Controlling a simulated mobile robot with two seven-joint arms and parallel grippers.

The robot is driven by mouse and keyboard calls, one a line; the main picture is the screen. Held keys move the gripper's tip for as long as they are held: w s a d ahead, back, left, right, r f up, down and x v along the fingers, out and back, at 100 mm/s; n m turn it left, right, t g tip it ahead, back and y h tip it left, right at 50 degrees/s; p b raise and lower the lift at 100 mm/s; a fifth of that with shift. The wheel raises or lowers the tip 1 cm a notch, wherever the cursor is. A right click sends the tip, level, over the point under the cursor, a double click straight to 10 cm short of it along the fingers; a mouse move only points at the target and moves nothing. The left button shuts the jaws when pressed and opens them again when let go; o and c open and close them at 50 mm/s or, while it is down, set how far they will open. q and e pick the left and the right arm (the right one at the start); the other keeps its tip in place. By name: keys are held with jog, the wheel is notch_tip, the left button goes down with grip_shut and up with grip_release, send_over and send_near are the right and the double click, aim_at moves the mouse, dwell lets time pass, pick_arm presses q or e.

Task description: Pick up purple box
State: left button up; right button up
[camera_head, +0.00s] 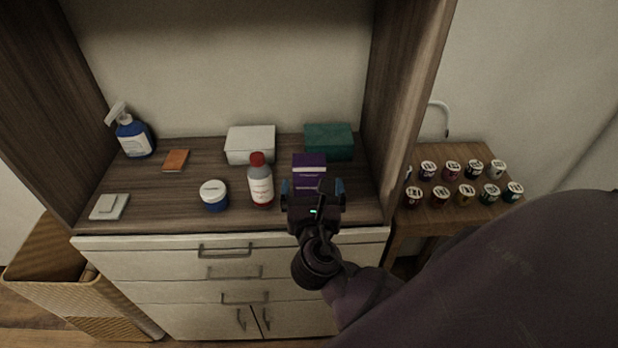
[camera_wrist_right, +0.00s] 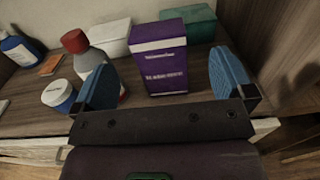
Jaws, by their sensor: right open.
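The purple box (camera_head: 309,168) stands upright on the wooden shelf top, with a pale stripe across it and small light lettering. My right gripper (camera_head: 313,190) is just in front of it and hides its lower part in the head view. In the right wrist view the purple box (camera_wrist_right: 159,58) stands ahead, between and beyond the two blue finger pads of my right gripper (camera_wrist_right: 168,82). The fingers are open and empty, and the box appears apart from them. My left gripper is not in view.
A red-capped bottle (camera_head: 260,181) stands close left of the box. A white-lidded blue jar (camera_head: 214,196), a white box (camera_head: 250,144) and a teal box (camera_head: 329,141) are nearby. The cabinet's right side wall (camera_head: 408,90) rises at the right. Several small jars (camera_head: 465,194) stand on a side table.

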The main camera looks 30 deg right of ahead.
aim_at(309, 168)
jog(key=x, duration=0.4)
jog(key=shift+f+p+x, duration=0.15)
jog(key=shift+x, duration=1.15)
jog(key=shift+f+p+x, duration=0.1)
jog(key=shift+p+x, duration=0.05)
jog(key=shift+x, duration=1.1)
jog(key=shift+w+a, duration=0.15)
jog(key=shift+a, duration=0.05)
